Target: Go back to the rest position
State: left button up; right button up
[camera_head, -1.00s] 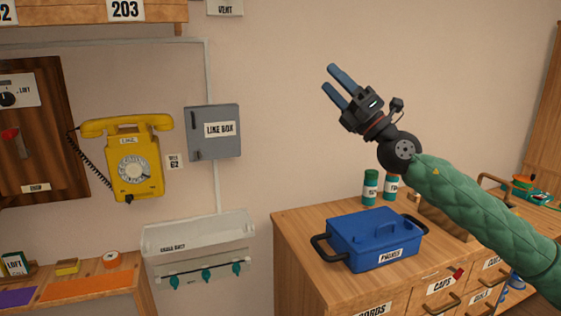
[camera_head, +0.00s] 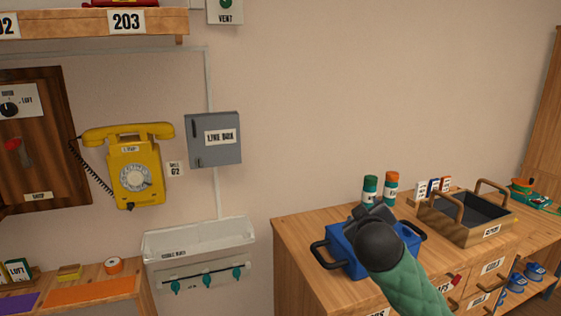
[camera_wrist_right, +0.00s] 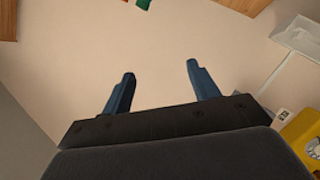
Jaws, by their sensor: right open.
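My right arm, in a green quilted sleeve, rises from the bottom right of the head view. Its wrist stands in front of the blue lidded box (camera_head: 345,245) and hides part of it. The right gripper is foreshortened there, its fingers mostly hidden behind the wrist. In the right wrist view the right gripper (camera_wrist_right: 160,70) shows two blue fingers spread apart, with only plain wall seen between them. My left gripper is not in view. The yellow dial phone (camera_head: 135,175) hangs on the wall with its handset on top; part of it shows in the wrist view (camera_wrist_right: 303,137).
A grey line box (camera_head: 213,140) and a pale wall tray (camera_head: 198,240) are right of the phone. The wooden cabinet (camera_head: 300,237) carries two capped cylinders (camera_head: 380,187) and an open wooden crate (camera_head: 440,222). A shelf (camera_head: 90,24) is at upper left. The wall above the cabinet is clear.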

jog(key=s+a+f+g+y+p, duration=0.1)
jog(key=s+a+f+g, duration=0.1)
jog(key=s+f, duration=0.35)
jog(key=s+a+f+g+y, duration=0.1)
jog(key=s+f+g+y, duration=0.15)
jog(key=f, duration=0.65)
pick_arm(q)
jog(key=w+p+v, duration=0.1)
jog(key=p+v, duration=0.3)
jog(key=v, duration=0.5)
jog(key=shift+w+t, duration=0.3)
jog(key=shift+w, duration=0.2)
pick_arm(e)
jog(key=s+a+f+m+g, duration=0.1)
jog(key=s+f+g, duration=0.1)
jog(key=s+f, duration=0.6)
jog(key=s+a+f+m+g, duration=0.1)
jog(key=s+f+g, duration=0.2)
jog(key=s+f, duration=0.5)
jog(key=s+a+f+m+g, duration=0.1)
jog(key=s+f+g, duration=0.2)
jog(key=s+f, duration=0.6)
jog(key=s+y, duration=0.1)
jog(key=s, duration=0.7)
jog(key=shift+s+a+m, duration=0.3)
jog(key=shift+s+a, duration=0.05)
jog(key=shift+a, duration=0.05)
jog(key=shift+g, duration=0.25)
